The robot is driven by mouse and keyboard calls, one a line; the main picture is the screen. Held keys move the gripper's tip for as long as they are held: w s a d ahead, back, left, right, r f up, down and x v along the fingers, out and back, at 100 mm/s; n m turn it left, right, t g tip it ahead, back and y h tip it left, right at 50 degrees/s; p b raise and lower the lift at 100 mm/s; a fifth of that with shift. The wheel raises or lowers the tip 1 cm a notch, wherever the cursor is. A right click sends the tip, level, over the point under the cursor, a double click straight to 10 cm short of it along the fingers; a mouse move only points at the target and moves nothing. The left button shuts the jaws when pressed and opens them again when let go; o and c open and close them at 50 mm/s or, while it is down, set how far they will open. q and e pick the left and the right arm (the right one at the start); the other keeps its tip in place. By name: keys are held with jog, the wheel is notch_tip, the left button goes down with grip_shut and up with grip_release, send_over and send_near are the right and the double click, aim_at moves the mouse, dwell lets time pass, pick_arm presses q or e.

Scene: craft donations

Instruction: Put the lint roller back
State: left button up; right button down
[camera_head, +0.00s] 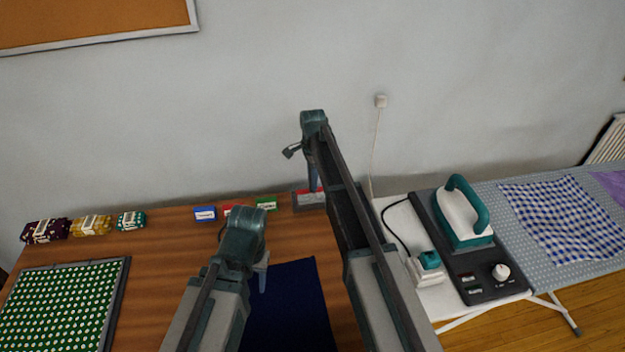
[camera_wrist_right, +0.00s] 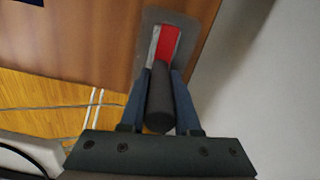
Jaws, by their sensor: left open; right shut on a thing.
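My right gripper (camera_wrist_right: 159,88) is shut on the dark cylindrical handle of the lint roller (camera_wrist_right: 159,105). In the head view my right gripper (camera_head: 314,180) points down over a small grey tray (camera_head: 299,207) at the back of the wooden table. The tray also shows in the right wrist view (camera_wrist_right: 148,25), with a red and white piece on it just beyond the handle. I cannot tell whether the roller touches the tray. My left gripper (camera_head: 262,272) is open and empty above the dark blue cloth.
Folded fabric bundles (camera_head: 90,225) and a green dotted board (camera_head: 65,305) are further left. An iron (camera_head: 462,218) stands at right. The wall is close behind.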

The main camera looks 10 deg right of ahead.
jog(key=c, duration=0.6)
grip_release()
jog(key=shift+r, duration=0.1)
notch_tip(320, 180, up, 13)
jog(key=p, duration=1.3)
jog(key=s+a+n, duration=0.3)
jog(key=s+n, duration=0.3)
jog(key=s, duration=0.5)
jog(key=s+a+n, duration=0.3)
jog(key=s+n, duration=0.4)
jog(key=s, duration=0.4)
jog(key=s+a+n+h, duration=0.1)
jog(key=s+a+n, duration=0.2)
jog(key=s+n, duration=0.4)
jog(key=shift+s+a, duration=0.15)
jog(key=shift+s, duration=1)
jog(key=shift+s+a, duration=0.1)
jog(key=shift+s, duration=1)
